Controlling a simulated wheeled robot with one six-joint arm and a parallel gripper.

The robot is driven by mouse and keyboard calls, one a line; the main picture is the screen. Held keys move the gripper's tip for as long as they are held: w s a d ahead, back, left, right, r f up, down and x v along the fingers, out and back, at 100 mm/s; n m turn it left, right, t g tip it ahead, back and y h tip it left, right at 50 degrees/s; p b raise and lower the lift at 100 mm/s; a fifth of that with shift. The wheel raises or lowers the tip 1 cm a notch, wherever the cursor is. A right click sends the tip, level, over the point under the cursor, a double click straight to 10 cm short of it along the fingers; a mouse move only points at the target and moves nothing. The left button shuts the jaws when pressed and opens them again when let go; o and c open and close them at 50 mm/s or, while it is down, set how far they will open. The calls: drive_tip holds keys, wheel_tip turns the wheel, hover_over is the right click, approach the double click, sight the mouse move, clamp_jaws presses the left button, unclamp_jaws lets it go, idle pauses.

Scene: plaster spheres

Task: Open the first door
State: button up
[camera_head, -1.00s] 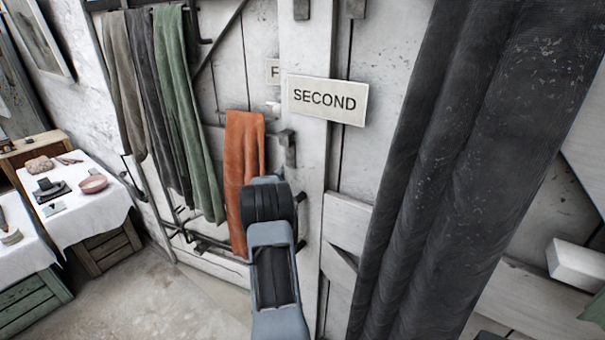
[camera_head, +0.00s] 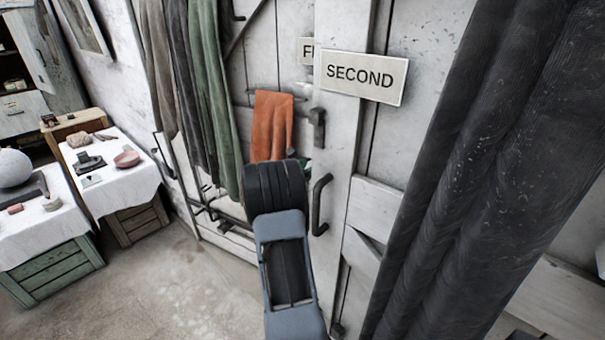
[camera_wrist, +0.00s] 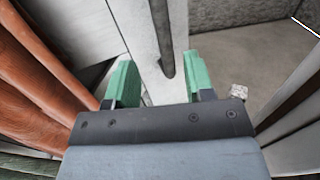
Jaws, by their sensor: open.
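A sign starting with "FI" (camera_head: 306,51) hangs on white boards in the head view, partly hidden behind the "SECOND" sign (camera_head: 362,76). A dark curved door handle (camera_head: 321,206) stands on the pale upright, just right of my arm. A dark handle (camera_wrist: 165,50) on a pale upright shows in the wrist view, beyond and between the fingers. My gripper (camera_wrist: 160,82) has green fingers spread wide, with nothing held between them. In the head view my arm hides most of the gripper. I cannot tell whether the door is ajar.
An orange cloth (camera_head: 271,125) hangs just beyond my gripper, with a green cloth (camera_head: 212,90) further left. A big dark curtain (camera_head: 480,170) fills the right side. White-covered tables (camera_head: 135,182) stand at left. The floor (camera_head: 185,285) between is bare.

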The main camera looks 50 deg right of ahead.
drive_tip(key=shift+w+a, duration=0.2)
drive_tip(key=shift+a, duration=1)
